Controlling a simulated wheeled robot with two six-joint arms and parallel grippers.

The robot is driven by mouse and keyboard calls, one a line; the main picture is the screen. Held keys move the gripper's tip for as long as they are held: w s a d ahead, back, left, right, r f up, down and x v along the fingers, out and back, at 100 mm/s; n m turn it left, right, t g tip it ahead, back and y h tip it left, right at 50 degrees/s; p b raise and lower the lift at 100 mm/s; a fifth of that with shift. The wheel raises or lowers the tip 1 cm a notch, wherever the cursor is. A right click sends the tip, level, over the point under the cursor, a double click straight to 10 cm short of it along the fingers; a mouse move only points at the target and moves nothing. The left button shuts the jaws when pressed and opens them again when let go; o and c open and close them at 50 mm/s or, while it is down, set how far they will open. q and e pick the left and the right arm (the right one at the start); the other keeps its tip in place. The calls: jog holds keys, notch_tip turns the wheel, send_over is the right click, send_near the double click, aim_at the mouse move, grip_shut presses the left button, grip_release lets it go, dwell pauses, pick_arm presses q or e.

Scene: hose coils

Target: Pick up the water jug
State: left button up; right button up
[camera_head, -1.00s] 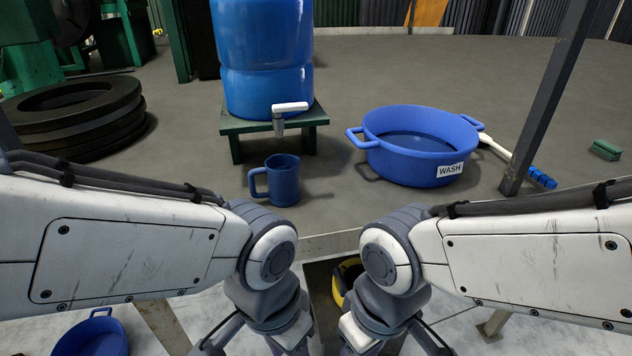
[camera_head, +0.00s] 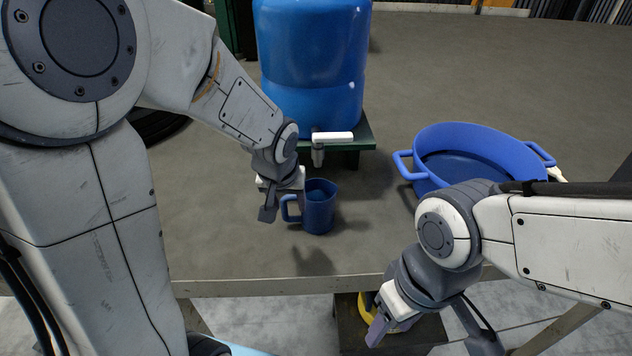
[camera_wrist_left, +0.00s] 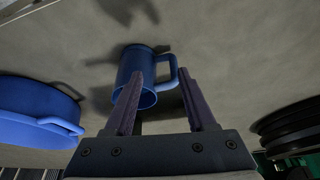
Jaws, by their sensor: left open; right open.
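The water jug (camera_head: 320,207) is a blue jug standing upright on the grey work surface, its handle toward the left in the head view. My left gripper (camera_head: 284,208) is open at the handle side of the jug. In the left wrist view the jug (camera_wrist_left: 132,68) lies just beyond the open fingers (camera_wrist_left: 160,78), with its handle between the fingertips. I cannot tell whether the fingers touch it. My right gripper (camera_head: 380,328) is open and empty, low in front of the surface's front edge.
A blue water barrel (camera_head: 312,75) with a white-handled tap stands on a green stand (camera_head: 365,135) behind the jug. A blue wash basin (camera_head: 470,140) is to the right. Black tires (camera_wrist_left: 290,125) show in the left wrist view. A yellow item lies below the front edge.

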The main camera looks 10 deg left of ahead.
aim_at(284, 208)
pick_arm(q)
jog(key=shift+n, duration=0.4)
jog(key=w+a+f, duration=0.1)
jog(key=f, duration=0.1)
jog(key=w+a+f, duration=0.2)
jog(key=shift+w, duration=0.25)
jog(key=shift+w+f, duration=0.2)
jog(key=shift+f, duration=0.35)
jog(key=shift+t, duration=0.3)
jog(key=b+x, duration=0.1)
jog(key=x, duration=0.3)
jog(key=shift+w+f, duration=0.1)
jog(key=shift+f, duration=0.1)
pick_arm(e)
jog(key=shift+s+f, duration=0.1)
jog(key=shift+f, duration=0.25)
pick_arm(q)
grip_shut()
jog(key=shift+r, duration=0.1)
